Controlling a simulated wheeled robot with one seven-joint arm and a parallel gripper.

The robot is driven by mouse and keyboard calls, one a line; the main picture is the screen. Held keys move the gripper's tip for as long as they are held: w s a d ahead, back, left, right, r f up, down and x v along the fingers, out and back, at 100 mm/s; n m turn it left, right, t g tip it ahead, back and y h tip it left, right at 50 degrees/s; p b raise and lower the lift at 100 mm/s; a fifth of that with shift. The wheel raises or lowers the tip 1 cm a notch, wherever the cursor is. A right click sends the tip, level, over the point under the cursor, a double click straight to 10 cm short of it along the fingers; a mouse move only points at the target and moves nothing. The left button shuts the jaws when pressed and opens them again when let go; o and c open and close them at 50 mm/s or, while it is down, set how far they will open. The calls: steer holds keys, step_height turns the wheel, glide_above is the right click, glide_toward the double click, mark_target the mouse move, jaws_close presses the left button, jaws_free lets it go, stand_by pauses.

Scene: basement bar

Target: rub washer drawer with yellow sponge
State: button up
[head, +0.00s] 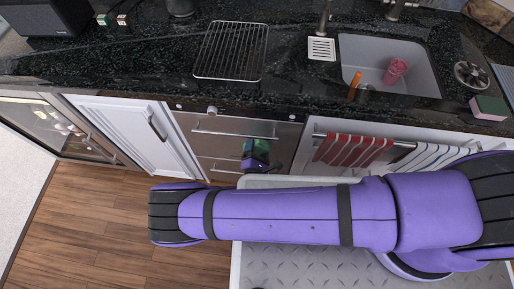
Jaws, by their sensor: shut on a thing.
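The washer drawer (222,147) is a stainless steel front with a bar handle, set under the black counter. A second steel drawer front (215,168) with its own handle lies below it. Both look shut. My gripper (256,150) is in front of the steel fronts, at the right part near the seam between them. It is shut on a small green thing, which looks like the scouring side of the sponge (262,145). No yellow face shows. I cannot tell whether the sponge touches the steel. My purple arm fills the lower right.
On the counter are a wire rack (231,52), a sink (390,65) holding a pink cup (396,70), and another sponge, pink and green (488,107). Striped towels (350,150) hang on a rail to the right. Wooden floor (100,220) is free at left.

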mark_target(238, 141)
steer(key=shift+w+a, duration=0.15)
steer(key=shift+a, duration=1.75)
steer(key=shift+w+a, duration=0.1)
steer(key=shift+a, duration=1.8)
steer(key=shift+s, duration=0.1)
steer(key=shift+s+a, duration=0.2)
steer(key=shift+s, duration=2.65)
steer(key=shift+s, duration=0.1)
steer(key=shift+s+a, duration=0.15)
steer(key=shift+s, duration=1.25)
